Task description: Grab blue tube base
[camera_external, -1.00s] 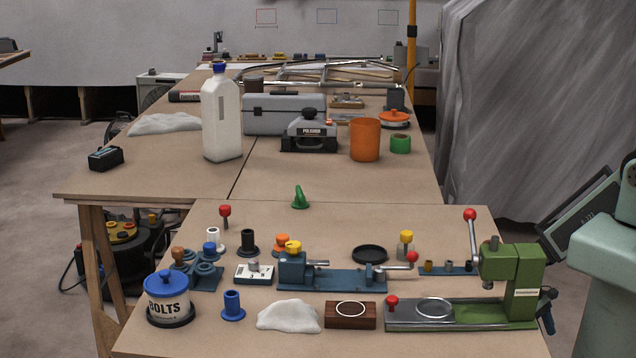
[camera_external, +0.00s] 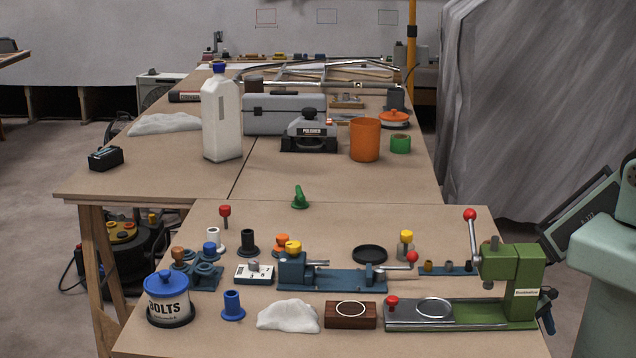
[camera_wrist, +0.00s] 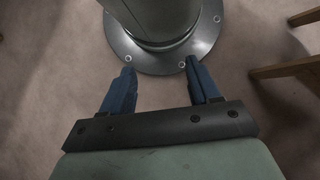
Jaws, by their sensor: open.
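A small blue tube with a wider flanged base (camera_external: 232,306) stands upright on the near table, between the blue-lidded BOLTS tin and a white lump. Another blue piece (camera_external: 210,250) sits in the dark blue holder further back at the left. My gripper (camera_wrist: 162,82) shows in the wrist view with its two blue fingers apart and nothing between them. It points down toward the floor and a round grey base plate, away from the table.
The BOLTS tin (camera_external: 170,301) stands left of the tube and the white lump (camera_external: 289,316) right of it. A wooden block (camera_external: 350,315), a blue vise (camera_external: 331,278) and a green press (camera_external: 511,284) lie further right. The table front edge near the tube is clear.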

